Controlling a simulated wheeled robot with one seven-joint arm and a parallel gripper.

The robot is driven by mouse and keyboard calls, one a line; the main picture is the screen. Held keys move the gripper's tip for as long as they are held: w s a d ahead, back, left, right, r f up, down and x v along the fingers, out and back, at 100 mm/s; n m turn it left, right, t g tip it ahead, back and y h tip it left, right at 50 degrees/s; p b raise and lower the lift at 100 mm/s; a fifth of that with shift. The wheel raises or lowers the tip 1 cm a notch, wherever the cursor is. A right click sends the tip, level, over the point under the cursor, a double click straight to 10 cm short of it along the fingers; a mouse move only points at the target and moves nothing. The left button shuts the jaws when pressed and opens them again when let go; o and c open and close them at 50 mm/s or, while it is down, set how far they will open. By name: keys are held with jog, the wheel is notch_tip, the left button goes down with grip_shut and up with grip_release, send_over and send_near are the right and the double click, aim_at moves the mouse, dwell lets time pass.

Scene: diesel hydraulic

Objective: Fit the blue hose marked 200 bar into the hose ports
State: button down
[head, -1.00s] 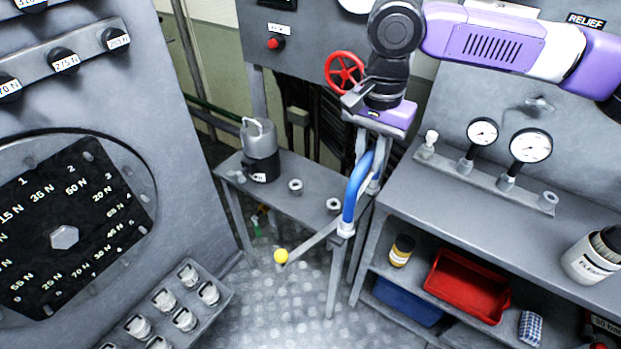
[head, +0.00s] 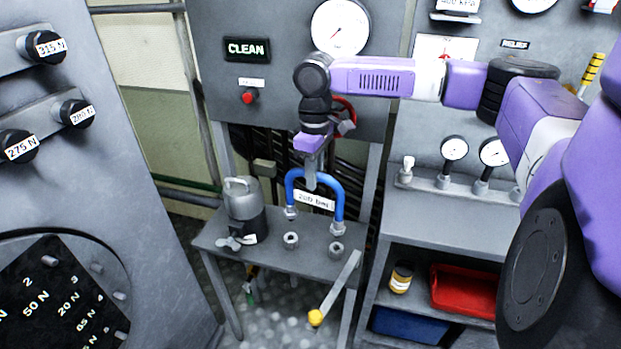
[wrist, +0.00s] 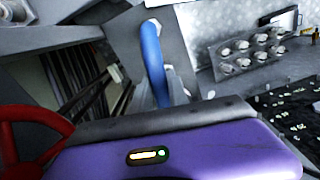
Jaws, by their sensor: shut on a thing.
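The blue hose (head: 339,205) is a U-shaped tube with metal end fittings and a white tag that reads 200 bar. My gripper (head: 311,181) is shut on the top of its bend, and both ends hang down. The hose is over the small grey bench (head: 218,243). Two round hose ports stand on the bench, a left port (head: 291,240) and a right port (head: 336,250). Each hose end shows just above a port in the head view, apart from it; the depth gap is unclear.
A grey canister (head: 243,205) stands at the bench's left. A lever with a yellow knob (head: 315,317) juts from the bench's front right. A red handwheel (head: 345,115) is behind my gripper. A shelf with a red tray (head: 462,292) stands to the right.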

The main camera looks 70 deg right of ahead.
aim_at(314, 200)
jog(key=shift+n, duration=0.9)
jog(key=shift+r+p, duration=0.15)
jog(key=shift+p, duration=0.25)
jog(key=shift+f+b, duration=0.95)
jog(key=shift+f, duration=1.75)
jog(key=shift+p, duration=1.05)
jog(key=shift+f+b, duration=0.5)
jog(key=shift+f, duration=0.95)
jog(key=c, duration=1.2)
grip_release()
